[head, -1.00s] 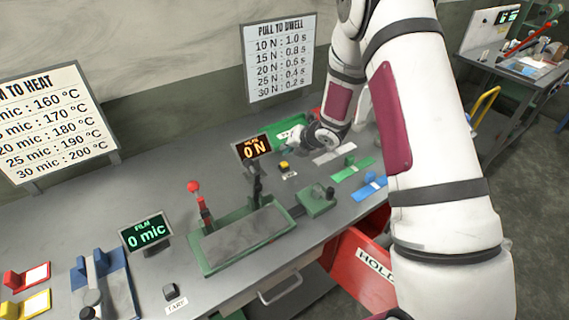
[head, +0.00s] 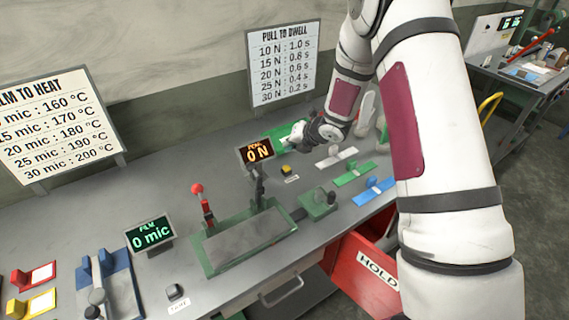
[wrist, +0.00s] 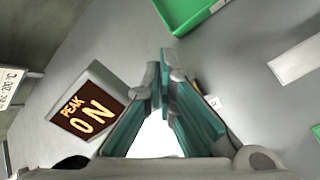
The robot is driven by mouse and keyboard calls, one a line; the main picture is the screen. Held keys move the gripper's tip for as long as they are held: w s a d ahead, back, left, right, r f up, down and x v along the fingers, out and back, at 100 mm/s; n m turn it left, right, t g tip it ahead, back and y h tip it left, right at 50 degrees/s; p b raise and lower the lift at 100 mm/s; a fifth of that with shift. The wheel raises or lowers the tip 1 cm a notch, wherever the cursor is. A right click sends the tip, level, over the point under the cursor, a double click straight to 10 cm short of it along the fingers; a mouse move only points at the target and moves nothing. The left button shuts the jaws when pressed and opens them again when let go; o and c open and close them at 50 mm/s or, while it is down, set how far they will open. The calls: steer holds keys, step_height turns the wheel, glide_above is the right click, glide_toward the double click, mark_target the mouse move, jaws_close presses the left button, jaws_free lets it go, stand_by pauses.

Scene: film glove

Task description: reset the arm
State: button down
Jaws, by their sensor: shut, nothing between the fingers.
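My arm reaches in from the right in the head view and bends down toward the back of the bench. My gripper (wrist: 160,88) shows in the wrist view with its teal fingers meeting at the tips, shut and empty. It hangs over the grey bench, close to the "PEAK 0 N" display (wrist: 88,108), which stands to its left in that view. In the head view that display (head: 257,151) is just left of my wrist, and the fingertips are hard to make out there.
A green tray (wrist: 190,12) lies beyond the fingertips. A green press fixture (head: 245,240), a film display (head: 149,235) and a yellow button (head: 287,170) stand on the bench. White, green and blue sliders (head: 352,174) lie right of them. A red HOLD bin (head: 365,272) hangs at the front.

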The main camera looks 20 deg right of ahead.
steer(key=s+d+r+m+h, duration=0.3)
steer(key=s+r+m, duration=0.4)
steer(key=r, duration=0.5)
steer(key=s+d+r+m+h, duration=0.2)
steer(key=s+d+r+m, duration=0.15)
steer(key=r+m, duration=0.65)
steer(key=s+a+r+m+g, duration=0.1)
steer(key=s+m, duration=0.6)
steer(key=s, duration=0.7)
steer(key=s+a+r+m+g+y+b, duration=0.1)
steer(key=s+a+r+m, duration=0.3)
steer(key=s, duration=1)
steer(key=a+m, duration=0.2)
steer(key=m, duration=0.1)
steer(key=shift+s+a+m+g, duration=0.2)
steer(key=shift+s+m+g, duration=0.1)
steer(key=shift+m+g, duration=0.1)
steer(key=shift+r, duration=0.1)
